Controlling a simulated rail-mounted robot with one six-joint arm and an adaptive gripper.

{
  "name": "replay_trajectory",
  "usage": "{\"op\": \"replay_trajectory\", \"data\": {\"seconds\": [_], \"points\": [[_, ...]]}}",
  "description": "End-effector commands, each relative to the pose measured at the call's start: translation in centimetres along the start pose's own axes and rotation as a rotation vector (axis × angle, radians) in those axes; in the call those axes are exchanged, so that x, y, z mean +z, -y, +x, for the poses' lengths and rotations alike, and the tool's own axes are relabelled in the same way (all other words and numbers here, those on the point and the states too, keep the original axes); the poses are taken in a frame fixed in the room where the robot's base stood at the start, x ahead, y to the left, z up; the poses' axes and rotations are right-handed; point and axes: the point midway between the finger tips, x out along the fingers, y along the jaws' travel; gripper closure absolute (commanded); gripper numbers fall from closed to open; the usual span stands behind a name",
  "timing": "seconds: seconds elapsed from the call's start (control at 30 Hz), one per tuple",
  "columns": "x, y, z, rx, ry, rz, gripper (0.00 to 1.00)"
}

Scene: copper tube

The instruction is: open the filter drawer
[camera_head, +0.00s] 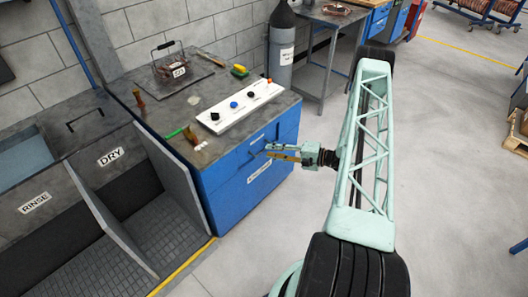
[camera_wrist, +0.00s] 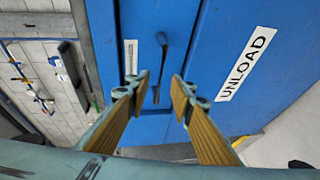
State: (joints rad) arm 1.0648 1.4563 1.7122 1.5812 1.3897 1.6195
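The blue drawer front (camera_head: 283,133) is near the top of the blue cabinet. It looks shut, level with the panel below. In the wrist view the drawer front (camera_wrist: 181,35) carries a dark bar handle (camera_wrist: 161,62) and a small white label (camera_wrist: 131,58), too small to read. My gripper (camera_head: 268,151) is in front of the cabinet. In the wrist view my gripper (camera_wrist: 160,80) is open, with one finger on each side of the handle's line. The handle shows in the gap between the fingertips, and I cannot tell whether either finger touches it.
A panel marked UNLOAD (camera_wrist: 246,64) lies below the drawer. On the worktop stand a white control box (camera_head: 240,106), a wire basket (camera_head: 172,66) and a green tool (camera_head: 176,132). A grey gas cylinder (camera_head: 281,50) stands behind. DRY and RINSE bays are left; open floor is right.

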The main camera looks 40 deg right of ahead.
Motion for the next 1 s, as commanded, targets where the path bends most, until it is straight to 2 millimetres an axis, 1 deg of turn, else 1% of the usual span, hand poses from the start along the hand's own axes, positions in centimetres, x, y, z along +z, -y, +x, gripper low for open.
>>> {"op": "replay_trajectory", "data": {"seconds": [0.03,0.2,0.4,0.6,0.87,1.0], "points": [[-0.1,0.1,0.7,0.000,-0.002,0.000,0.79],[0.0,0.1,2.4,0.000,-0.001,0.000,0.79],[0.0,0.0,3.7,0.000,-0.001,0.000,0.79],[0.0,0.0,4.2,0.000,0.000,0.000,0.79],[0.0,0.0,4.3,0.000,0.000,0.000,0.79],[0.0,0.0,4.3,0.000,0.000,0.000,0.89]]}}
